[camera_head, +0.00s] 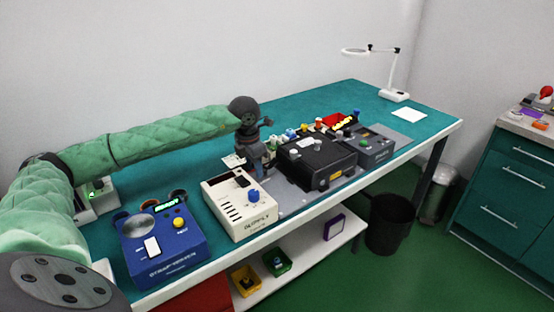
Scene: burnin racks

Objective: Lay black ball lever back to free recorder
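My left arm, in a green padded sleeve, reaches in from the left across the bench. Its dark gripper (258,168) points down behind the cream supply box and left of a black box-shaped unit (318,160). The fingers are small and dark, and I cannot tell whether they are open or hold anything. A grey unit (368,150) with small knobs stands right of the black unit. I cannot make out a black ball lever for certain, nor which unit is the recorder; the gripper hides part of that area. My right gripper is not in view.
The cream supply box (238,203) and a blue strap-welder box (162,245) stand along the bench's front edge. The teal bench top (350,96) is clear toward the lamp (393,92).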

